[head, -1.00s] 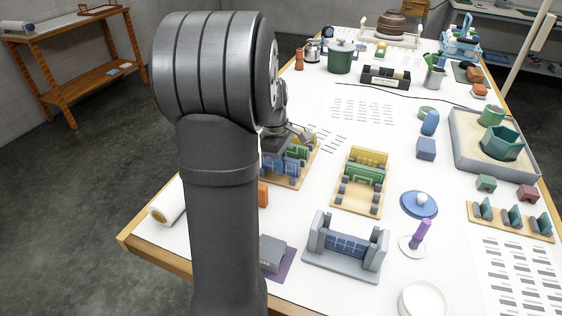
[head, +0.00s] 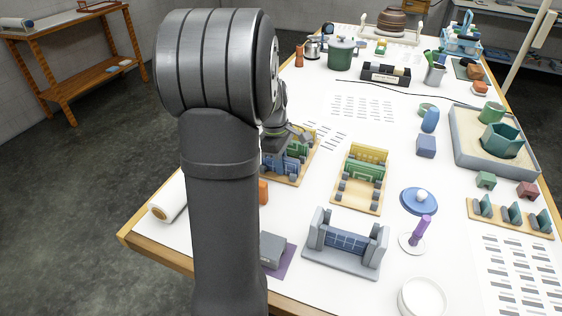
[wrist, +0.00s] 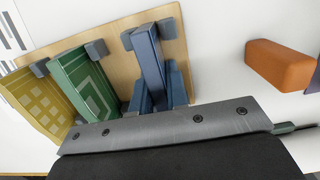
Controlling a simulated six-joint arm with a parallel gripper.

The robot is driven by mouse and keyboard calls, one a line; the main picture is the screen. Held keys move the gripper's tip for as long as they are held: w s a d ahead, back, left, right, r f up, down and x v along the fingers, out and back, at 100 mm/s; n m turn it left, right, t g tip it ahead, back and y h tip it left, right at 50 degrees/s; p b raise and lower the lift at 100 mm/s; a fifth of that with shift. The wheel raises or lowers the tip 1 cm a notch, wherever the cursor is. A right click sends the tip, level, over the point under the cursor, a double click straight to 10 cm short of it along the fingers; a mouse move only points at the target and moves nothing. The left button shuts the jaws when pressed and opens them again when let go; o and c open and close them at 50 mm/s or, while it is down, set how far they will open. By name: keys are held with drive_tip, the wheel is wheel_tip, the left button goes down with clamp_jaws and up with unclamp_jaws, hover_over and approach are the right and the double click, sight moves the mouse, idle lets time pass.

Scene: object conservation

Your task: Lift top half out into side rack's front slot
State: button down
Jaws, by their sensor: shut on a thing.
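My gripper (head: 283,140) is over the left wooden rack (head: 303,172), partly behind my own arm. It is shut on a blue panel (head: 284,166), which stands at the rack's front end. In the wrist view the blue panel (wrist: 149,62) is close to the small grey blocks; whether it is fully seated in the slot is hidden. A green panel (wrist: 83,82) and a yellow panel (wrist: 42,103) stand behind it in the same rack. A grey frame (head: 318,232) with two posts holds a low blue gridded panel (head: 345,240).
A second wooden rack (head: 352,207) holds green and yellow panels, with bare front blocks. An orange block (wrist: 280,65) lies beside the left rack. A blue disc lid (head: 418,201), a purple-handled stand (head: 420,230) and a grey tray (head: 462,150) are to the right.

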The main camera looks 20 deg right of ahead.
drive_tip(key=c, duration=1.3)
unclamp_jaws()
drive_tip(key=shift+f, duration=0.1)
drive_tip(key=r, duration=0.5)
drive_tip(key=w+a+r, duration=0.1)
drive_tip(key=r, duration=1.1)
drive_tip(key=shift+w+a+r, duration=0.2)
drive_tip(key=shift+a, duration=0.05)
